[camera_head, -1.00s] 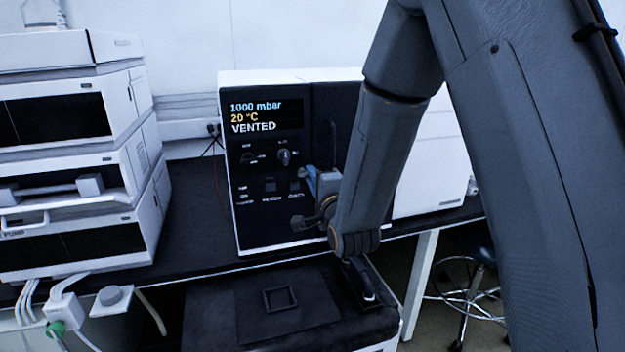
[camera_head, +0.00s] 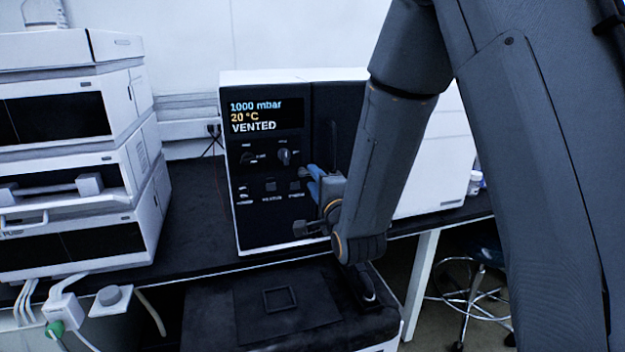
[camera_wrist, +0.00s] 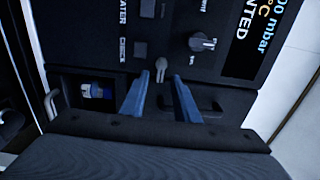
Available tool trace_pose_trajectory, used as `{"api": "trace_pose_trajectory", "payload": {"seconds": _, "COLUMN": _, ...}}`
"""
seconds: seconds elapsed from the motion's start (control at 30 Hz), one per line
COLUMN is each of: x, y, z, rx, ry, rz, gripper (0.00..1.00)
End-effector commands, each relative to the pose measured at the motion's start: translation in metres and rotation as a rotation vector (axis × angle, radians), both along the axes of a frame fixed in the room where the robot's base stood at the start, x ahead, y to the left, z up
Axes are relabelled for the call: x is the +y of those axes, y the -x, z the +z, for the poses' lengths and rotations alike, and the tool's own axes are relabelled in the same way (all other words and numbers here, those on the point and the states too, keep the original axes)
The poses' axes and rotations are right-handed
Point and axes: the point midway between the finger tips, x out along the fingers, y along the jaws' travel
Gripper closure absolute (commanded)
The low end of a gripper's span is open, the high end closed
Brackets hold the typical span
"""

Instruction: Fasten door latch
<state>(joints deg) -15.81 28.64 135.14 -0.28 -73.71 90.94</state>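The oven-like instrument (camera_head: 272,210) has a dark front panel, and its display reads 1000 mbar, 20 °C, VENTED. Its dark door (camera_head: 345,100) is on the right half of the front, with a vertical handle (camera_head: 332,145). In the wrist view, a small grey latch lever (camera_wrist: 161,68) shows just ahead of my blue fingertips. My gripper (camera_wrist: 162,83) is open, one finger on each side of the lever's line. It also shows in the head view (camera_head: 313,178), close to the front. My arm hides much of the door. I cannot tell whether the fingers touch the latch.
A knob (camera_wrist: 202,42) and buttons sit on the panel beside the latch. A stack of white modules (camera_head: 75,170) stands at the left. A dark-topped cart or box (camera_head: 215,315) is below the bench edge. A stool (camera_head: 470,290) is at the right.

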Motion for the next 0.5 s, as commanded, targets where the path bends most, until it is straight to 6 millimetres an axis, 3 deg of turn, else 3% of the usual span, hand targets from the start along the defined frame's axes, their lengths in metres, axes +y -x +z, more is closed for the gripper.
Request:
{"api": "trace_pose_trajectory", "payload": {"seconds": 0.3, "x": -0.013, "y": 0.047, "z": -0.001, "rx": 0.000, "ry": 0.000, "rz": 0.001, "gripper": 0.72}}
{"api": "trace_pose_trajectory", "payload": {"seconds": 0.5, "x": -0.016, "y": 0.057, "z": 0.000, "rx": 0.000, "ry": 0.000, "rz": 0.001, "gripper": 0.72}}
